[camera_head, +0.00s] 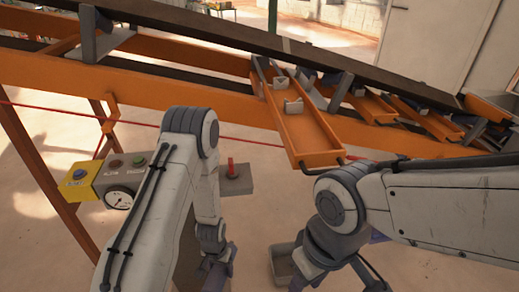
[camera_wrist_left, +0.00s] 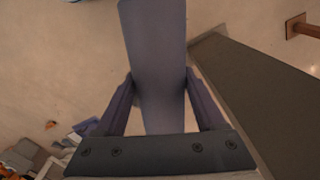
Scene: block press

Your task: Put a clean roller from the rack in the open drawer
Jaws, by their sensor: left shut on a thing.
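The open drawer (camera_head: 308,136) is a long orange tray pulled out from under the conveyor, with small pale brackets (camera_head: 293,106) in it and a dark handle at its near end. I see no roller lying in it. My left gripper (camera_head: 217,272) is low in the head view, left of and nearer than the drawer. In the left wrist view its fingers (camera_wrist_left: 163,108) are shut on a smooth grey-purple roller (camera_wrist_left: 155,55), which extends away from the jaws. My right gripper is mostly hidden by its arm at the bottom. I cannot make out the rack for certain.
Other orange drawers (camera_head: 429,121) sit to the right under the sloping dark belt (camera_head: 240,40). A yellow-grey control box (camera_head: 112,181) with buttons and a gauge is at left. A red cable crosses behind my arms. A grey bin (camera_head: 281,263) stands low between them.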

